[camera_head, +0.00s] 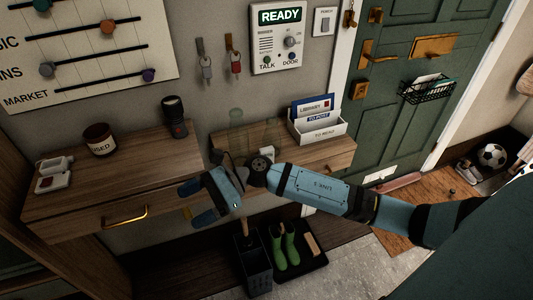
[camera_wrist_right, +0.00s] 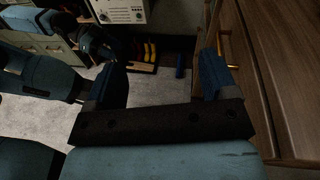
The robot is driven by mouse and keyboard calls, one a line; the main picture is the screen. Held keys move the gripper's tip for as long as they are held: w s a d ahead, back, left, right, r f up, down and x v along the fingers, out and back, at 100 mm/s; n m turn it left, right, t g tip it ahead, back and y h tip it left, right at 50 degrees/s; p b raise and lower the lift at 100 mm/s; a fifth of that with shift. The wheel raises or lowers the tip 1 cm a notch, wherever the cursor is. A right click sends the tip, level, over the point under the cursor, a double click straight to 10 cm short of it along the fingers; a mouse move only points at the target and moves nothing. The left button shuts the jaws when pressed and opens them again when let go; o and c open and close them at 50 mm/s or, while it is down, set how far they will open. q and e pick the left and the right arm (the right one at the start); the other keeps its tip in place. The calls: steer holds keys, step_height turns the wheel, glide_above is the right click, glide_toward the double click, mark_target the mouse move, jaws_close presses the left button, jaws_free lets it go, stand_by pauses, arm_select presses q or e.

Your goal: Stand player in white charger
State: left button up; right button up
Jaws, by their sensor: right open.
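Two small white items sit at the left end of the left wooden bench. The rear one (camera_head: 54,164) is a small upright white piece, and the front one (camera_head: 51,182) looks flat with a dark or reddish patch. I cannot tell for sure which is the white charger and which is the player. My right gripper (camera_head: 192,203) is open and empty, in front of the bench's right end and well to the right of these items. In the right wrist view its two blue fingers (camera_wrist_right: 162,80) are apart, with only floor between them. My left gripper is not clearly seen.
A brown jar (camera_head: 100,140) and a black torch (camera_head: 174,116) stand on the left bench (camera_head: 130,172). A letter rack (camera_head: 317,125) and faint glassware (camera_head: 236,118) are on the right bench. A brass drawer handle (camera_head: 125,216) sticks out. Green boots (camera_head: 284,248) stand below.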

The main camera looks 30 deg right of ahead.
steer(key=w+d+n+g+h+p, duration=0.15)
steer(key=w+d+n+h, duration=0.25)
steer(key=d+n+h, duration=0.4)
step_height(320, 180, up, 4)
steer(key=r+n+h, duration=0.1)
steer(key=n+h, duration=0.6)
steer(key=h, duration=0.2)
glide_above(267, 150)
steer(key=f+p, duration=0.1)
steer(key=f, duration=0.7)
steer(key=shift+w+f, duration=0.15)
steer(key=shift+w, duration=0.05)
steer(key=f, duration=0.3)
steer(key=f+p, duration=0.1)
steer(key=f, duration=0.1)
steer(key=shift+s, duration=0.25)
steer(key=shift+f, duration=0.15)
steer(key=c, duration=1.1)
steer(key=shift+d, duration=0.1)
